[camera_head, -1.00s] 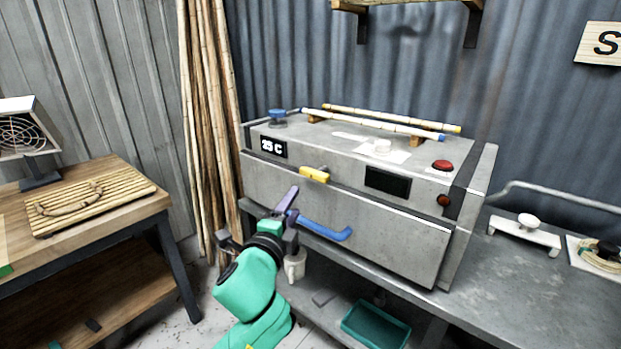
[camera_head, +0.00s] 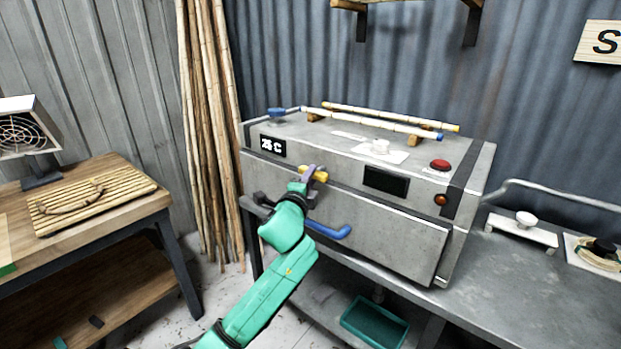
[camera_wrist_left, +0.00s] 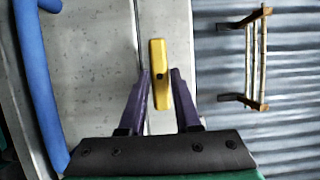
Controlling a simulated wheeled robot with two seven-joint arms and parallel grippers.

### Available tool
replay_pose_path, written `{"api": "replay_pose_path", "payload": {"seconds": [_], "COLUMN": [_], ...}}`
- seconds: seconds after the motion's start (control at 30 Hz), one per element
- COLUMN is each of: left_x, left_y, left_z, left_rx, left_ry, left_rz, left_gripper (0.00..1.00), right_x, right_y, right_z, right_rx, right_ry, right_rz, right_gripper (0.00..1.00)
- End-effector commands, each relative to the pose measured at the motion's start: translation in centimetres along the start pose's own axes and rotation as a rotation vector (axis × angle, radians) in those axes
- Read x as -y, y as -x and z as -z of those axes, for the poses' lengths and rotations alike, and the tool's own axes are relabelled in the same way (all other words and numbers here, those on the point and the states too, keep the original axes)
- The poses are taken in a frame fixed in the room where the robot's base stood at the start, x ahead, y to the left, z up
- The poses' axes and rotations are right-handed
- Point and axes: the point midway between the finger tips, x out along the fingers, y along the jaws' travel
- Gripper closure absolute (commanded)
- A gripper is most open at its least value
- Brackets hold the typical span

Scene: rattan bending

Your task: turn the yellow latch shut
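The yellow latch (camera_head: 318,175) sits on the upper front of the grey steam box (camera_head: 400,240), at the seam above its door. In the left wrist view the latch (camera_wrist_left: 158,72) is a yellow bar with a dark screw in its middle, lying along the seam. My left gripper (camera_head: 308,174) is at the latch. In the left wrist view its two purple fingers (camera_wrist_left: 160,78) are apart, one on each side of the latch's lower part. Contact with the fingers cannot be made out. My right gripper is in neither view.
A blue door handle (camera_head: 328,231) is just below the latch, close to my left gripper. A red button (camera_head: 440,165) and a dark panel (camera_head: 386,182) are to the right. A wooden table (camera_head: 140,222) stands at the left.

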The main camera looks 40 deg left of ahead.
Motion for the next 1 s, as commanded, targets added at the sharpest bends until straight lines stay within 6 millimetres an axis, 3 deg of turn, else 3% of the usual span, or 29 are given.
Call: {"api": "replay_pose_path", "payload": {"seconds": [0.03, 0.07, 0.47, 0.67, 1.0], "left_x": [0.0, 0.0, 0.3, 0.7, 1.2], "left_y": [0.0, 0.0, 0.0, 0.0, 0.0], "left_z": [0.0, 0.0, 0.0, 0.0, -0.1], "left_rx": [0.000, 0.000, 0.000, 0.001, 0.001], "left_ry": [0.000, 0.000, 0.035, 0.126, 0.395], "left_rz": [0.000, 0.000, -0.016, -0.055, -0.168], "left_gripper": [0.92, 1.00, 1.00, 1.00, 1.00], "right_x": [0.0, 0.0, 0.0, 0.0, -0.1], "right_y": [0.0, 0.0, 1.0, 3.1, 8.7], "right_z": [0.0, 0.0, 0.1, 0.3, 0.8], "right_rx": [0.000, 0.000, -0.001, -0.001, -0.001], "right_ry": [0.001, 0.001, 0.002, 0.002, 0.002], "right_rz": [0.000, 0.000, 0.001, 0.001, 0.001], "right_gripper": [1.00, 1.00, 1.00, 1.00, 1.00]}}
